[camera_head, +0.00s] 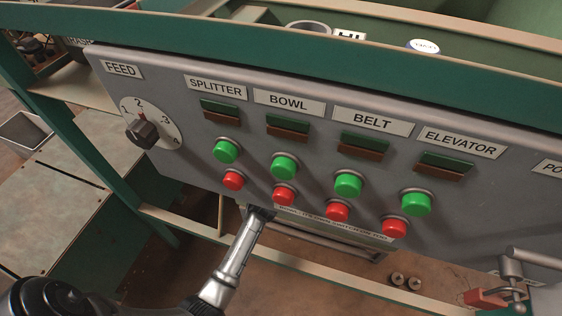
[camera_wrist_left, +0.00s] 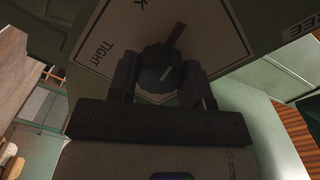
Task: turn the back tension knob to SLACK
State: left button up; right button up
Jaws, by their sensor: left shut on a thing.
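In the left wrist view, a dark round knob (camera_wrist_left: 158,62) sits on a pale plate (camera_wrist_left: 110,42) with the word TIGHT at its left. A letter K, the end of a word cut off by the frame, shows at the top. A white line on the knob slants to the upper right, and a dark red bar lies beyond it, right of the K. My left gripper (camera_wrist_left: 158,80) is shut on the knob, one finger on each side. I cannot make out the left gripper in the head view. My right gripper is not in view.
In the head view, a grey control panel (camera_head: 235,185) carries a FEED dial (camera_head: 144,132) with its red mark near 2, and several green and red buttons. A red padlock (camera_head: 485,298) hangs at the lower right. A grey bin (camera_head: 22,134) stands at the far left.

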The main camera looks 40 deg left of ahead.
pick_arm(q)
jog(key=shift+r+n+p, duration=0.1)
jog(key=shift+n+p, duration=0.25)
jog(key=shift+n, duration=0.65)
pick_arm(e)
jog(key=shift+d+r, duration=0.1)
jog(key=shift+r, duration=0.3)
pick_arm(q)
jog(key=o, duration=0.9)
jog(key=shift+s, duration=0.1)
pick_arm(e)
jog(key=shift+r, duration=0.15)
